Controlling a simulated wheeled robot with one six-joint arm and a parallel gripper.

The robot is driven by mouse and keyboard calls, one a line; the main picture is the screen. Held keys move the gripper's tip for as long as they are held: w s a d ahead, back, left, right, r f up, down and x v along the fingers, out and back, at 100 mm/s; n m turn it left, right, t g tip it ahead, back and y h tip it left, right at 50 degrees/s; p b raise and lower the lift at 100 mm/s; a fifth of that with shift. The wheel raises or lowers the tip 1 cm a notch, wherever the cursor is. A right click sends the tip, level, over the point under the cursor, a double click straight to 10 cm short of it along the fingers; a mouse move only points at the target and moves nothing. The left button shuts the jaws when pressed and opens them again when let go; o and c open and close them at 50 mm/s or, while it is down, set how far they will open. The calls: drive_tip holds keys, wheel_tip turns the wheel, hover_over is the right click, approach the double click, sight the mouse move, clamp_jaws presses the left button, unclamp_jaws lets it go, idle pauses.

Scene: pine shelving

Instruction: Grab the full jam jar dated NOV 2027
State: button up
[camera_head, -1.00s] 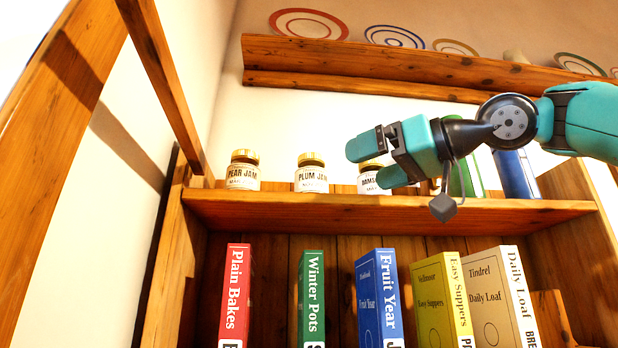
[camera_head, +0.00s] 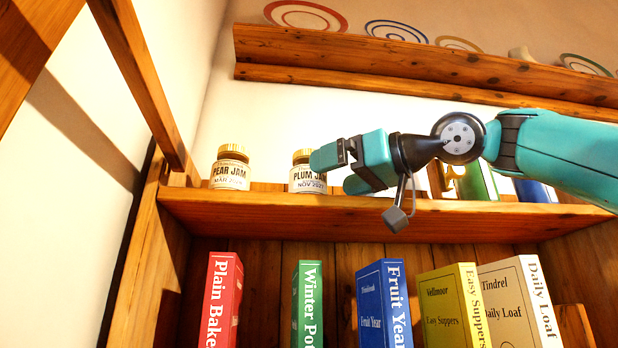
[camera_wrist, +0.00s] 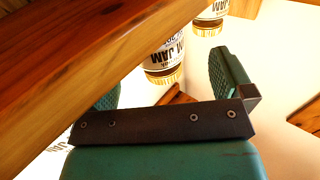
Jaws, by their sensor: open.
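The plum jam jar (camera_head: 307,172) stands on the upper shelf, with a gold lid and a white label whose small date line starts with NOV; the year is hard to read. Its fill level is mostly hidden by the label. My gripper (camera_head: 338,171) is open and empty, its fingertips just right of and in front of this jar, overlapping its right edge. In the wrist view, a jar labelled "...M JAM" (camera_wrist: 172,52) appears upside down between the spread fingers (camera_wrist: 168,88), beyond them. The pear jam jar (camera_head: 231,168) stands to the left, dated MAR.
The shelf board (camera_head: 350,217) runs below the jars, and its front edge crosses the wrist view. A third jar is mostly hidden behind my gripper. A green book (camera_head: 478,181) stands farther right. Several cookbooks stand below. An upper wooden ledge (camera_head: 430,70) runs above.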

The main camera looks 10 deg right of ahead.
sight(324, 177)
drive_tip(key=p+x, duration=0.1)
drive_tip(key=x, duration=0.2)
drive_tip(key=p+x, duration=0.1)
drive_tip(key=x, duration=0.2)
drive_tip(key=shift+w+d+r+p, duration=0.15)
drive_tip(key=shift+r+p, duration=0.1)
drive_tip(key=shift+p, duration=0.15)
drive_tip(key=shift+w+f, duration=0.1)
drive_tip(key=shift+w, duration=0.1)
drive_tip(key=shift+s, duration=0.1)
drive_tip(key=c, duration=1.2)
